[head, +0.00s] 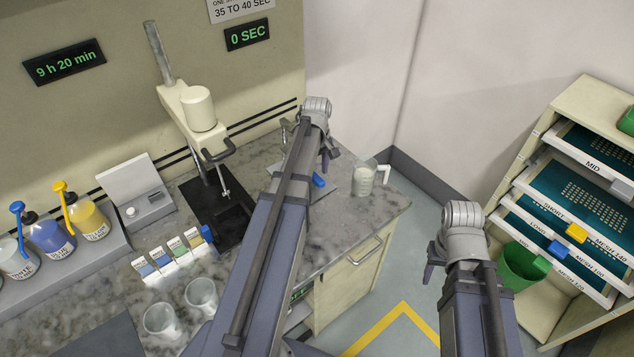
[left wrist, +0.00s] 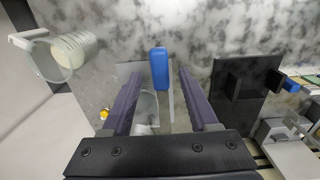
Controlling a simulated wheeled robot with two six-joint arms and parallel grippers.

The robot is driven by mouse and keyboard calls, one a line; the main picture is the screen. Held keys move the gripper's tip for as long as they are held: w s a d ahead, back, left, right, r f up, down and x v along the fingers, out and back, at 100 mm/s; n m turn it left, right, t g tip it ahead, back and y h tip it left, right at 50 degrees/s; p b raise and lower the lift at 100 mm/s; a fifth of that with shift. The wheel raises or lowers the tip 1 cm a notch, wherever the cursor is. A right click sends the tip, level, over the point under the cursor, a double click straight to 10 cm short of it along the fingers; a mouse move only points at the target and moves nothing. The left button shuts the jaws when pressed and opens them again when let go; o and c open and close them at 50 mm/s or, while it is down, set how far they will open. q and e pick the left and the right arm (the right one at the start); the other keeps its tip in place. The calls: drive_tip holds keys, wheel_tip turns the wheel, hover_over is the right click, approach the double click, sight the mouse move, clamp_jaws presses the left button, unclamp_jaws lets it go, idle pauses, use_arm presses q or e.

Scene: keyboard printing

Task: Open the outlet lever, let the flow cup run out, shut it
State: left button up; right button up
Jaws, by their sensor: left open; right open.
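The blue outlet lever (head: 319,181) shows beside my left gripper, on a grey plate at the counter's right end. In the left wrist view the lever (left wrist: 159,68) lies between the fingers, with space on both sides. My left gripper (left wrist: 160,72) is open and empty; in the head view the left gripper (head: 325,158) is largely covered by its arm. A clear cup-like body (left wrist: 148,106), perhaps the flow cup, shows partly beyond the fingers. A handled jug (head: 364,181) with pale liquid stands to the right. My right gripper (head: 432,262) is open over the floor.
The timer (head: 247,34) reads 0 SEC, below a sign (head: 240,9) saying 35 TO 40 SEC. A mixer (head: 198,110) stands behind left. Two clear cups (head: 201,295) stand at the front. The screen rack (head: 575,215) is at the right. Floor between counter and rack is clear.

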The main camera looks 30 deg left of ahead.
use_arm(q)
wheel_tip(320, 180, down, 2)
drive_tip(key=shift+f+b, duration=0.1)
drive_tip(key=shift+b, duration=0.5)
drive_tip(key=shift+c, duration=0.2)
clamp_jaws()
idle(0.8)
